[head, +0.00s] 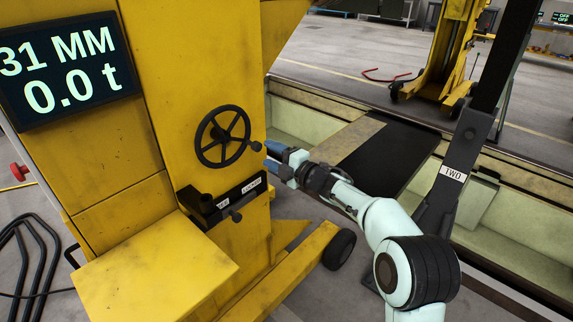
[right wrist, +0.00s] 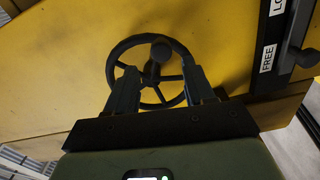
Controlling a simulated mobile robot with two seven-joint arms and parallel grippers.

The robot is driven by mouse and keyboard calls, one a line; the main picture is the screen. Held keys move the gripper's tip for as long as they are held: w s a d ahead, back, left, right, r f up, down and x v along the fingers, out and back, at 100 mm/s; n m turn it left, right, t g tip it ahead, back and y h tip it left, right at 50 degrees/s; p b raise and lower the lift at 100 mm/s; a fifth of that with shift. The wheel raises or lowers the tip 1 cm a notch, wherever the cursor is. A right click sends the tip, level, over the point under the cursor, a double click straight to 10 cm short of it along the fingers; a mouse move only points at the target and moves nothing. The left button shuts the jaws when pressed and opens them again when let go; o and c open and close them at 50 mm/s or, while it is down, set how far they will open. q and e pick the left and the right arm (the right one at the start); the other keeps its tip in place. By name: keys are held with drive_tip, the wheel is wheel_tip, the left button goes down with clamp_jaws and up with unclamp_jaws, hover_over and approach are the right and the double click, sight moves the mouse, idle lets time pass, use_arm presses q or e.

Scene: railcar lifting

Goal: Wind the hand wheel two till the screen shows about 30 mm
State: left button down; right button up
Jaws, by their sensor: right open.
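The hand wheel (head: 222,136) is black, with spokes, on the yellow jack column. Its crank knob (head: 256,146) sticks out at the wheel's right side. The screen (head: 65,68) reads 31 MM and 0.0 t; its left edge is cut off. My right gripper (head: 268,156) is open just right of the knob, its blue fingertips pointing at the wheel. In the right wrist view the wheel (right wrist: 150,72) lies beyond the two fingers, and the knob (right wrist: 160,55) shows between and past their tips. I cannot tell whether they touch. My left gripper is not in view.
A lever on a black plate marked LOCKED (head: 235,200) sits below the wheel. A dark post with a TWO label (head: 452,173) stands right of my arm. A yellow ledge (head: 155,270) juts out at the lower left. A pit with pale walls runs behind.

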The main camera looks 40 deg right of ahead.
drive_tip(key=s, duration=0.6)
drive_tip(key=shift+d, duration=0.2)
